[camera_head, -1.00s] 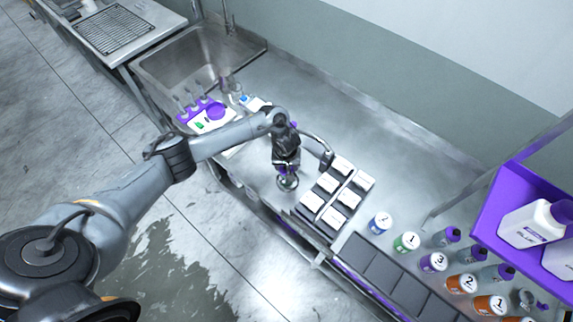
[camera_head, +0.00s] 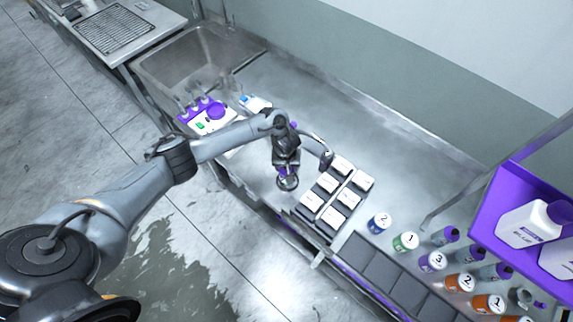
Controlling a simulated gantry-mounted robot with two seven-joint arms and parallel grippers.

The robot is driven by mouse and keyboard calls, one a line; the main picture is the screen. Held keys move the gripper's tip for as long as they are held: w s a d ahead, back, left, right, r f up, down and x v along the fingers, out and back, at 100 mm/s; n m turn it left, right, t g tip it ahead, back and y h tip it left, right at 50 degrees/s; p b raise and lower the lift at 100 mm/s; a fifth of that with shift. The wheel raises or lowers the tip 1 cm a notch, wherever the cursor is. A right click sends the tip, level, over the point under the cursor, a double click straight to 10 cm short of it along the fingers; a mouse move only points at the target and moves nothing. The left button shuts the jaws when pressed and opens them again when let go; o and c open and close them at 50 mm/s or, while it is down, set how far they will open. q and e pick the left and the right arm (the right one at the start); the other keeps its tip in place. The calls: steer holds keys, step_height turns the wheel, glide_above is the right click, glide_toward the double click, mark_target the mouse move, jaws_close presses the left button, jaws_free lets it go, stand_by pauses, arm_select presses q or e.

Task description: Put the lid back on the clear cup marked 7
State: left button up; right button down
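My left arm reaches in from the left, and its gripper (camera_head: 287,174) points down over the steel counter, left of a block of white-topped containers. A small round, clear-looking piece (camera_head: 287,184) shows right at the fingertips, with a bit of purple just above it. I cannot tell whether it is the cup or its lid, or whether the fingers are closed on it. No marking 7 is legible anywhere. My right gripper is not in view.
Several white-topped containers (camera_head: 341,165) stand close right of the gripper. Numbered cups (camera_head: 379,222) and purple-capped bottles (camera_head: 446,235) stand at lower right, below a purple shelf (camera_head: 508,190). A white-purple device (camera_head: 207,117) sits by the sink (camera_head: 190,62).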

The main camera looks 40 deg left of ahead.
arm_select(q)
steer(key=shift+p, duration=0.5)
stand_by(0.8)
steer(key=o, duration=1.4)
steer(key=shift+c, duration=0.2)
steer(key=shift+r+p, duration=0.45)
steer(key=shift+p, duration=0.1)
step_height(320, 180, up, 5)
steer(key=p, duration=0.6)
steer(key=shift+r+p, duration=0.55)
steer(key=shift+p, duration=0.45)
